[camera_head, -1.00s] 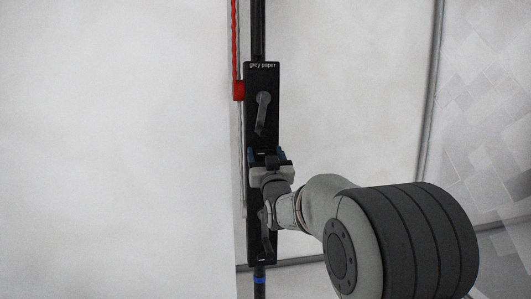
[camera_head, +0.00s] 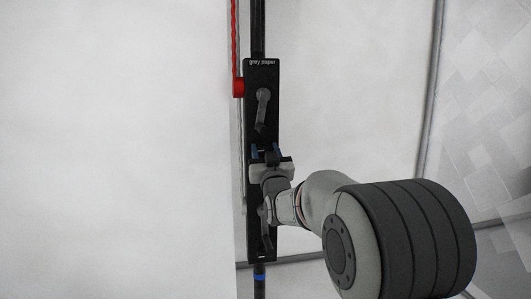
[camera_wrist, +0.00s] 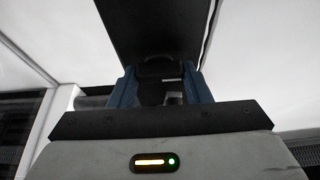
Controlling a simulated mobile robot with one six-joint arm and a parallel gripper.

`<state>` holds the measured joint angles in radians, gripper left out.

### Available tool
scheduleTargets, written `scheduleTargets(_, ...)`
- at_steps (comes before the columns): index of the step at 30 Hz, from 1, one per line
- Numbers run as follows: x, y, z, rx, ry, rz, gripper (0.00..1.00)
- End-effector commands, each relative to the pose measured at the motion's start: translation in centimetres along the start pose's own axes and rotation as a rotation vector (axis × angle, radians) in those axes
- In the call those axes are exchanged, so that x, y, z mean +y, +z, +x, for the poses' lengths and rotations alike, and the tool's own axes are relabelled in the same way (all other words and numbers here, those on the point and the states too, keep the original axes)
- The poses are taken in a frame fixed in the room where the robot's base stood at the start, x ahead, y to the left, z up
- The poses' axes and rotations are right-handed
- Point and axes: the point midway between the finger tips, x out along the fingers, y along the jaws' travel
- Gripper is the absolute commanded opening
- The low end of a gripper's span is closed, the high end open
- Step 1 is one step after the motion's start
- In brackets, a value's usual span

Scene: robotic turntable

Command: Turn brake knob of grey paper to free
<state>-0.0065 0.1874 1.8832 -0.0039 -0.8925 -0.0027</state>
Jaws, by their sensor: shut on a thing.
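A tall black panel (camera_head: 262,76) labelled "grey paper" hangs on a dark vertical pole. My gripper (camera_head: 267,153) is at the panel's middle, seen from behind, with its blue fingertips against the panel. In the wrist view, my gripper (camera_wrist: 160,92) has its blue fingers on both sides of a dark rounded knob (camera_wrist: 158,68) and is shut on it. The knob is mostly hidden by the gripper in the head view. Its markings and turned position cannot be read.
A grey lever (camera_head: 263,108) sits above my gripper on the panel, and another (camera_head: 265,235) below it, partly behind my wrist. A red cord (camera_head: 235,40) runs down to a red clamp (camera_head: 239,87) at the panel's upper left. Large pale backdrop sheets (camera_head: 120,150) stand around.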

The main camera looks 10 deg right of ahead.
Motion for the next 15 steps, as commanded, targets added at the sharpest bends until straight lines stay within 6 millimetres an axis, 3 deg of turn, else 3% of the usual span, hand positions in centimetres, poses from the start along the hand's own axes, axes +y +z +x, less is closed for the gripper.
scheduleTargets(15,0.23,0.49,-0.21,0.003,-0.105,-0.264,0.21)
